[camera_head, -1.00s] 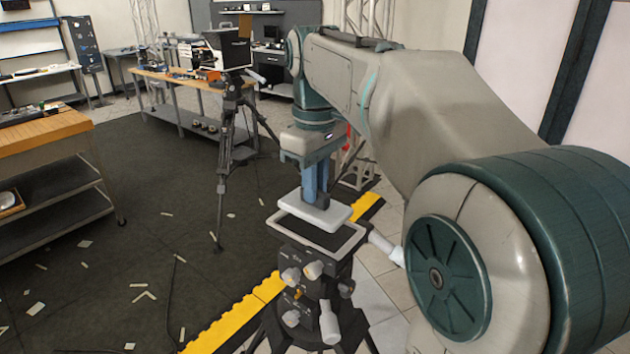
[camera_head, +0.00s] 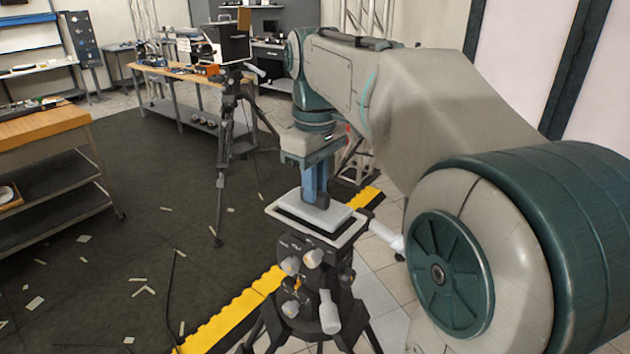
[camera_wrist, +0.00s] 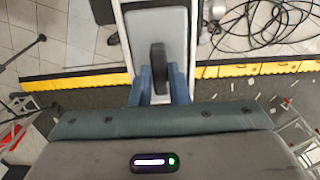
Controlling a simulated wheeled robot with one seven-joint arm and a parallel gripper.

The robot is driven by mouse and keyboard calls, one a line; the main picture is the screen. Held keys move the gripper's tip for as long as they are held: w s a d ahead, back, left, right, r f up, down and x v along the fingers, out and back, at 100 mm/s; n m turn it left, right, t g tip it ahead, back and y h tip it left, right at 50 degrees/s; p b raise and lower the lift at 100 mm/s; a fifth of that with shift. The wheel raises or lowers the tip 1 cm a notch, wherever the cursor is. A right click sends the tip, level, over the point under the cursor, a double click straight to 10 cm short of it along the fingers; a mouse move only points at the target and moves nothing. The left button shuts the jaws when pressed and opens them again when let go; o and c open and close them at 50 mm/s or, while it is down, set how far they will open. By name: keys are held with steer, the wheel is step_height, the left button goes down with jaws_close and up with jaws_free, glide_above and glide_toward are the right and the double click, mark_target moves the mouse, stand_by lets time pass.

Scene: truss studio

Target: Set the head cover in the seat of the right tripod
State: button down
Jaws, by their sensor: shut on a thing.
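The head cover (camera_head: 338,216) is a flat light-grey plate with a dark upright grip. My gripper (camera_head: 316,197) points down and is shut on that grip; in the wrist view my gripper (camera_wrist: 161,88) has a blue finger on each side of it. The cover lies level, low over the seat (camera_head: 346,236) of the right tripod (camera_head: 318,268), a dark recess with a pale rim. In the wrist view the cover (camera_wrist: 142,25) appears inside the rim (camera_wrist: 193,35). I cannot tell whether it touches the bottom of the seat.
Knobs and a pale handle (camera_head: 328,312) stick out from the right tripod's head. Another tripod (camera_head: 222,150) with a dark boxy device stands behind on the left. A yellow floor edging (camera_head: 235,318) runs past the right tripod. Cables (camera_wrist: 255,25) lie on the tiles.

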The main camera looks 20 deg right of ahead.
steer(key=shift+f+b, duration=0.35)
steer(key=shift+f, duration=0.25)
stand_by(0.7)
steer(key=c, duration=1.3)
jaws_free()
steer(key=shift+r, duration=0.15)
